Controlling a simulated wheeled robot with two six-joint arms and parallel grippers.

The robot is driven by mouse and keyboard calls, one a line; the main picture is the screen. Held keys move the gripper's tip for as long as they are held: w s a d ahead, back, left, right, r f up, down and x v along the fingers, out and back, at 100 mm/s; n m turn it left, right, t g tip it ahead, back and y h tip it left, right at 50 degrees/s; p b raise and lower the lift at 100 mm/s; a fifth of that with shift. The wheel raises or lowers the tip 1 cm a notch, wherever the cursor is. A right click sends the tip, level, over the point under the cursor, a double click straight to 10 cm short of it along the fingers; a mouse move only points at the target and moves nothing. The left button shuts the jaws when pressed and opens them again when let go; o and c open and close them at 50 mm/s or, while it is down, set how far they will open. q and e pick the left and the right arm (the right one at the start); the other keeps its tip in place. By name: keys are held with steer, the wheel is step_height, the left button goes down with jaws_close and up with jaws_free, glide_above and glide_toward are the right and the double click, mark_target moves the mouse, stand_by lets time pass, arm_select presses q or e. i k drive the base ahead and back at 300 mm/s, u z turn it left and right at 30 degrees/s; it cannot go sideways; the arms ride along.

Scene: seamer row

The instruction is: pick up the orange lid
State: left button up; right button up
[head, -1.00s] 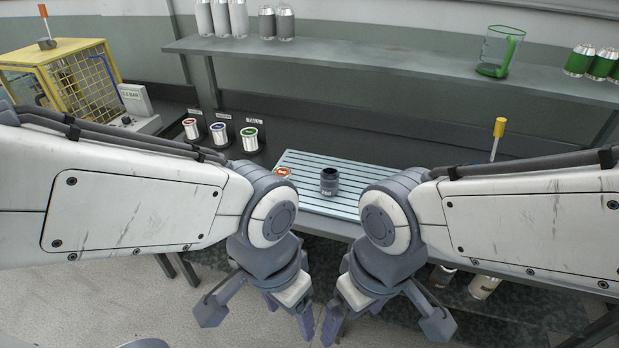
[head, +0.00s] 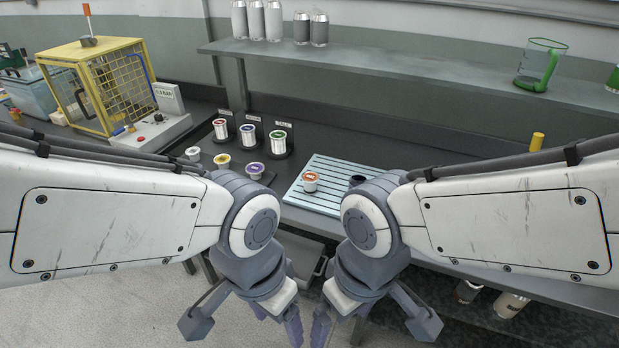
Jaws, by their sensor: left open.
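The orange lid (head: 310,175) is a small round piece with an orange top and a pale side. It rests on the left part of the pale blue slatted board (head: 322,200). My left gripper (head: 277,318) is open and empty, low in the head view, nearer to me than the board and well apart from the lid. My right gripper (head: 339,328) hangs beside it, also looking open and empty. My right arm partly hides the board.
A dark jar (head: 357,180) stands on the board, mostly hidden by my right arm. Yellow (head: 222,160) and purple (head: 255,169) topped pieces sit left of the board, before several labelled cans. A yellow cage (head: 105,85) stands at left; a shelf (head: 400,70) runs behind.

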mark_target(308, 177)
steer(key=z, duration=1)
steer(key=i, duration=1.1)
steer(key=u, duration=2.5)
